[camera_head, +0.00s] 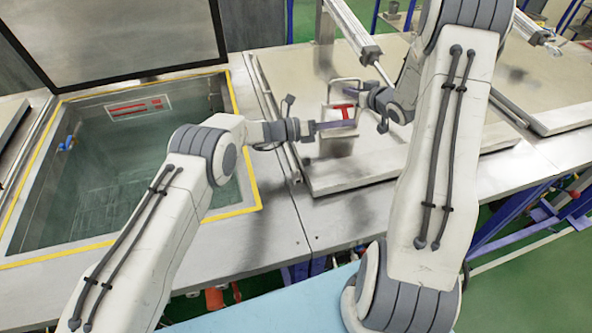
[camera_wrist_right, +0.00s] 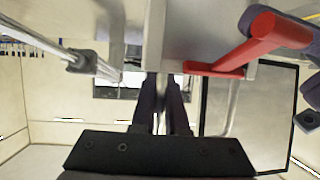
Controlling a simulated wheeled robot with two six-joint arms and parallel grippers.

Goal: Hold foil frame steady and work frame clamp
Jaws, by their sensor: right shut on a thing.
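The foil frame (camera_head: 335,147) is a small pale metal plate with a wire loop at its top, standing above the panel in the head view. A red clamp handle (camera_head: 349,112) is on it; it shows large in the right wrist view (camera_wrist_right: 250,47). My right gripper (camera_head: 366,99) is at the frame's right side, its fingers (camera_wrist_right: 161,95) shut on the thin metal edge of the frame. My left gripper (camera_head: 337,126) reaches in from the left, its fingers beside the red handle. Whether they grip it is hidden.
An open well (camera_head: 85,185) with a yellow rim lies at the left, its dark-edged lid (camera_head: 115,35) raised. A flat panel (camera_head: 360,178) lies under the grippers. A pneumatic cylinder (camera_head: 352,27) stands behind them. The bare worktop (camera_head: 262,235) in front is clear.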

